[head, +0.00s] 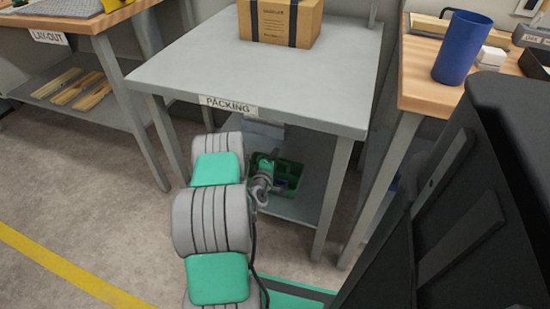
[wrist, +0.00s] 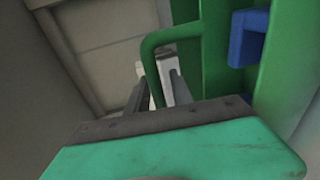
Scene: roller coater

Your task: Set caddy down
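The green caddy (head: 291,171) is under the packing table, at the lower shelf. In the head view I cannot tell whether its base touches the shelf. In the wrist view its green wall (wrist: 216,65) fills the right side, and its bent green handle (wrist: 155,62) runs down between the fingers of my gripper (wrist: 162,75). The fingers look closed around the handle. In the head view my gripper (head: 265,172) is at the caddy's left side, partly hidden by my arm. A blue item (wrist: 247,38) shows inside the caddy.
The packing table (head: 230,75) carries a cardboard box (head: 282,22) and overhangs the lower shelf (head: 300,208). Table legs stand on both sides of the caddy. A wooden bench with a blue cup (head: 462,47) is at right; a layout table (head: 85,22) is at left.

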